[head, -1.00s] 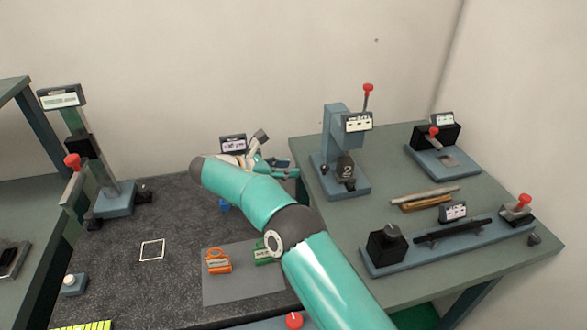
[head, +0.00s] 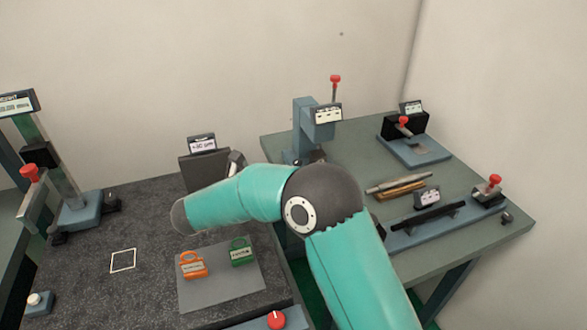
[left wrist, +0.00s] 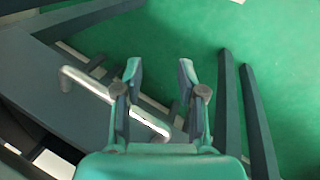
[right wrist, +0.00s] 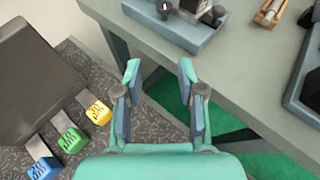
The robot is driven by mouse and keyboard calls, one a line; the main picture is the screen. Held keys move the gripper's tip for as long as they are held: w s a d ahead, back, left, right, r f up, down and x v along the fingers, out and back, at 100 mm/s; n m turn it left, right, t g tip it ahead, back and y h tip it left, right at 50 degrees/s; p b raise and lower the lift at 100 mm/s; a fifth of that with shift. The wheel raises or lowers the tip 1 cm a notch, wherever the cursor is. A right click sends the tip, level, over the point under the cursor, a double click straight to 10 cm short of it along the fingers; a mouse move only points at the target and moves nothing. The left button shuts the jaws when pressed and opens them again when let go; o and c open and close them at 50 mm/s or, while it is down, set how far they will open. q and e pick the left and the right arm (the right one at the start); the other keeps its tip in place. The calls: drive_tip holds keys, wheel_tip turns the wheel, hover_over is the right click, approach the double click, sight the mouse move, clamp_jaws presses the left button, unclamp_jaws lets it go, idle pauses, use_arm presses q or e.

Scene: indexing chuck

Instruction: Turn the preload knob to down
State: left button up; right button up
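No knob in view is readably marked as preload, so I cannot tell which one it is. A small dark round knob (right wrist: 164,10) sits on a blue base plate (right wrist: 188,34) at the top of the right wrist view. In the head view a blue press-like stand (head: 312,122) with a red-tipped lever is partly hidden by my right arm. My right gripper (right wrist: 159,76) is open and empty, beside the green table's edge and apart from the base plate; in the head view it is hidden behind its arm. My left gripper (left wrist: 160,76) is open and empty over green floor.
A dark panel (right wrist: 38,80) with blue, green and yellow tabs stands left of the right gripper. Orange (head: 193,266) and green (head: 240,252) padlock-like pieces lie on a grey mat (head: 222,290). A metal handle bar (left wrist: 112,103) is close to the left gripper.

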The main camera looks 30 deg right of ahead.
wheel_tip(320, 180, up, 3)
drive_tip(key=s, duration=0.2)
drive_tip(key=b, duration=0.3)
approach(296, 164)
drive_tip(key=shift+t, duration=0.3)
drive_tip(key=x, duration=0.9)
drive_tip(key=shift+d+f, duration=0.15)
